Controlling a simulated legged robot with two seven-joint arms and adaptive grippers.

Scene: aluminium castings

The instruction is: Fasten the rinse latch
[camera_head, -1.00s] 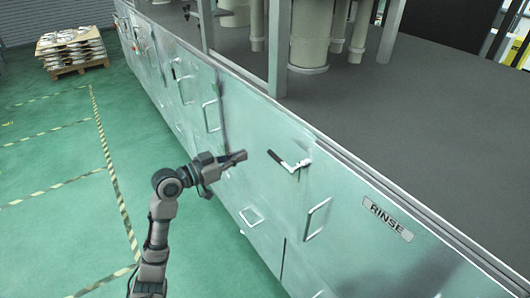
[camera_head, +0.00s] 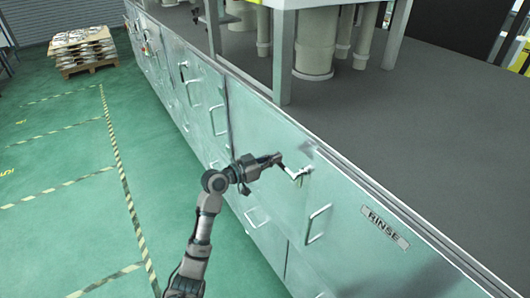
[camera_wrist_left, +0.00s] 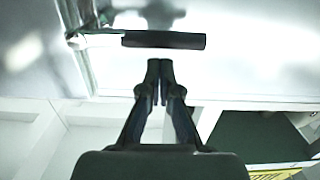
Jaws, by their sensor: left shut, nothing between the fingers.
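The rinse latch (camera_head: 298,174) sits on the upper front of the pale metal cabinet panel (camera_head: 350,215), left of the RINSE label (camera_head: 385,228). In the left wrist view its black grip (camera_wrist_left: 163,40) lies level across the picture, with the metal pivot end (camera_wrist_left: 88,40) at its left. My left gripper (camera_head: 274,160) is shut and empty beside the latch. In the wrist view its fingertips (camera_wrist_left: 160,65) point at the middle of the black grip, with a small gap showing in the picture; whether they touch is unclear. The black grip is partly hidden by my fingers in the head view.
A bar handle (camera_head: 318,223) stands out from the panel below the latch. More handles and latches run along the cabinet to the far left. A pallet of castings (camera_head: 82,50) stands far back. The green floor (camera_head: 60,230) left of the cabinet is clear.

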